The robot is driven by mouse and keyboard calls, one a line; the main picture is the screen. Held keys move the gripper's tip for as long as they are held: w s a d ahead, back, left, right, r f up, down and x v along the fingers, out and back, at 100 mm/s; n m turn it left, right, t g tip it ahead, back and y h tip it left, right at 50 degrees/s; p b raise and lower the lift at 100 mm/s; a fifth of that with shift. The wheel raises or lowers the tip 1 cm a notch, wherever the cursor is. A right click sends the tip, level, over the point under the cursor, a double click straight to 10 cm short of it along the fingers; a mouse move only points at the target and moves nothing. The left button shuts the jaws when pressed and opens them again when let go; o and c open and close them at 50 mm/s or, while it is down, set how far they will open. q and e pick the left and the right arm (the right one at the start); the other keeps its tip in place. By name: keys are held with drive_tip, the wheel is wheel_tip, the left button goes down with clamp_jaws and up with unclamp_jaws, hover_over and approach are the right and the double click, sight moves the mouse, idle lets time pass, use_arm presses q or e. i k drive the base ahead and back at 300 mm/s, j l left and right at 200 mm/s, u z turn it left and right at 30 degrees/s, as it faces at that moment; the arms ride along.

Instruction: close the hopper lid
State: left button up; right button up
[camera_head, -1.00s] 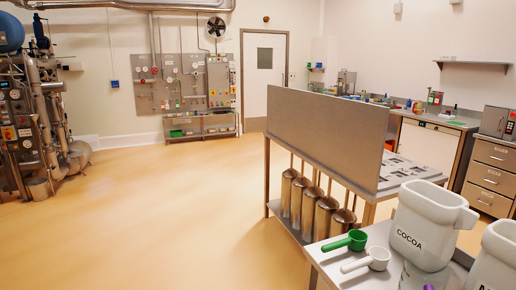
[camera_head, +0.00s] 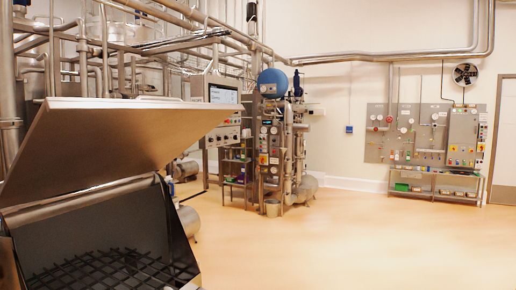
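The hopper lid (camera_head: 110,140) is a broad flat metal panel at the left of the head view. It stands open, tilted up above the hopper (camera_head: 185,240). The hopper's dark inside shows below it, with a black grate (camera_head: 105,272) across the opening. A thin handle bar shows along the lid's upper edge. The hopper's lower part is cut off by the bottom of the picture. Neither of my grippers is in view.
Pipes and tanks stand behind the hopper. A control panel (camera_head: 222,95) with a screen and a machine with a blue tank (camera_head: 272,82) stand beyond it. A wall panel (camera_head: 420,133) with a shelf is at the back right. The floor (camera_head: 370,245) in the middle and right is clear.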

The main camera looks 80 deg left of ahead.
sight(71, 144)
drive_tip(key=k+j+u, duration=0.1)
drive_tip(key=u, duration=0.35)
drive_tip(key=j+u, duration=0.1)
drive_tip(key=u, duration=0.3)
drive_tip(key=k+j+u, duration=0.1)
drive_tip(key=u, duration=0.35)
drive_tip(key=j+u, duration=0.85)
drive_tip(key=j, duration=0.4)
drive_tip(key=i+j+u, duration=0.1)
drive_tip(key=j, duration=0.4)
